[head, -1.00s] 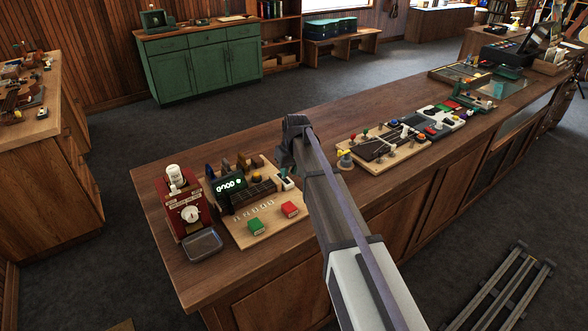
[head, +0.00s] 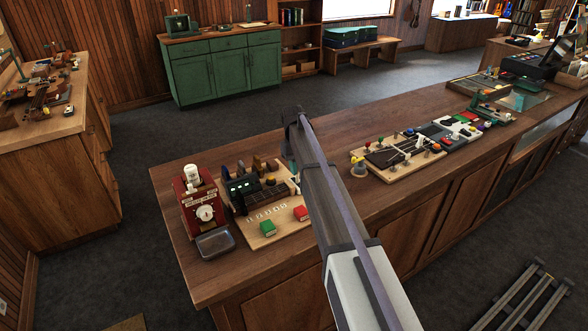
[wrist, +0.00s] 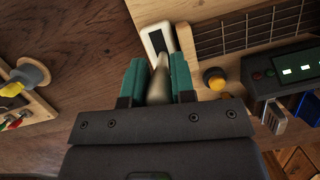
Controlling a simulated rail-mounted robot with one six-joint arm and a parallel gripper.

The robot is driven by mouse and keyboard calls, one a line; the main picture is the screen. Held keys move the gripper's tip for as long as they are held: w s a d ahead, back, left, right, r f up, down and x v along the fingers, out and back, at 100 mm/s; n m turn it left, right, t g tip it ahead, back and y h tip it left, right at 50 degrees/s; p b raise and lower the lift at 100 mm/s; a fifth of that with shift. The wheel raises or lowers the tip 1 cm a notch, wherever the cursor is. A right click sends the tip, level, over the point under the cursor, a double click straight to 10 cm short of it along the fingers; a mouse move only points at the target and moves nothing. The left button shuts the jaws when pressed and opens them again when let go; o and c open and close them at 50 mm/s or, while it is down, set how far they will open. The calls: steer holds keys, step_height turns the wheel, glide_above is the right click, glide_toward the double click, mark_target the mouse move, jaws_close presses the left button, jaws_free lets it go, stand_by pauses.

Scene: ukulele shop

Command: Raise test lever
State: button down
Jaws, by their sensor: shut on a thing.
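The test lever (wrist: 157,80) is a smooth metallic handle on a white plate (wrist: 156,35) with a dark slot, at the edge of a wooden board. In the wrist view my gripper (wrist: 154,82) has its teal fingers on either side of the lever and is shut on it. In the head view my gripper (head: 287,150) is over the right end of the board (head: 263,240) on the counter. My arm hides most of the lever there.
A second board (head: 395,160) lies to the right, with bare counter between.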

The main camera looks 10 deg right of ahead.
steer(key=shift+w, duration=0.1)
steer(key=c, duration=0.9)
jaws_free()
steer(key=shift+c, duration=0.2)
steer(key=p+v, duration=1)
steer(key=shift+r, duration=0.35)
